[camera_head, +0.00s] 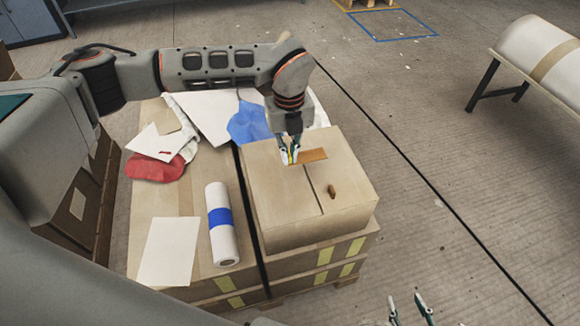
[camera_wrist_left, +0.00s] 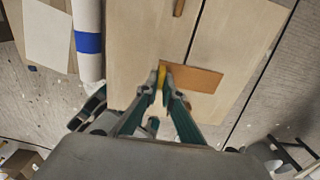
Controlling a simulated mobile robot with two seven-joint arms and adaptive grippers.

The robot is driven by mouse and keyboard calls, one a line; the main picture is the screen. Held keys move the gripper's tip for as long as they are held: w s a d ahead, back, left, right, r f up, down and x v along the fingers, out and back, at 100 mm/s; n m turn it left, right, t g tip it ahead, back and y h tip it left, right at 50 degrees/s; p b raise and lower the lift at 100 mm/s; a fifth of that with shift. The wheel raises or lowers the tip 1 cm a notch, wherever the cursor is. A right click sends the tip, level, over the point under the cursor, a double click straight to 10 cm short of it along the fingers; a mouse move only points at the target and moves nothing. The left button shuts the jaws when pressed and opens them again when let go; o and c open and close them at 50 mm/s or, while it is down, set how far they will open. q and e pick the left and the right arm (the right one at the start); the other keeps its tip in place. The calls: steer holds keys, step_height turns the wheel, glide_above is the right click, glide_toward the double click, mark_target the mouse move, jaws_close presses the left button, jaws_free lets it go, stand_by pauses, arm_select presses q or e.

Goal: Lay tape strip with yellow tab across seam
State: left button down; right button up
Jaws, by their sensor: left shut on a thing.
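The tan tape strip (camera_head: 313,155) is at the far part of the carton top (camera_head: 275,200). It also shows in the left wrist view (camera_wrist_left: 200,79), where it crosses the line of the dark seam (camera_wrist_left: 195,40). In the head view the seam (camera_head: 314,190) runs from the strip toward the near edge. My left gripper (camera_head: 290,157) is shut on the yellow tab (camera_wrist_left: 161,77) at the strip's left end. I cannot tell whether the strip touches the carton. My right gripper (camera_head: 408,304) is open and apart from the carton, at the bottom edge.
A small brown object (camera_head: 332,191) lies right of the seam. A white roll with a blue band (camera_head: 221,240), a white sheet (camera_head: 169,250), and red (camera_head: 155,168) and blue cloths (camera_head: 248,123) lie on neighbouring cartons. A white mould (camera_head: 535,50) stands far right. Floor between is clear.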

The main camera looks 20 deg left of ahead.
mark_target(289, 175)
arm_select(q)
steer(key=shift+f+b, duration=0.35)
steer(key=shift+f, duration=2.35)
steer(key=shift+f, duration=0.15)
steer(key=c, duration=2.2)
jaws_free()
step_height(289, 175, up, 12)
steer(key=shift+r+p, duration=0.2)
steer(key=shift+p, duration=0.65)
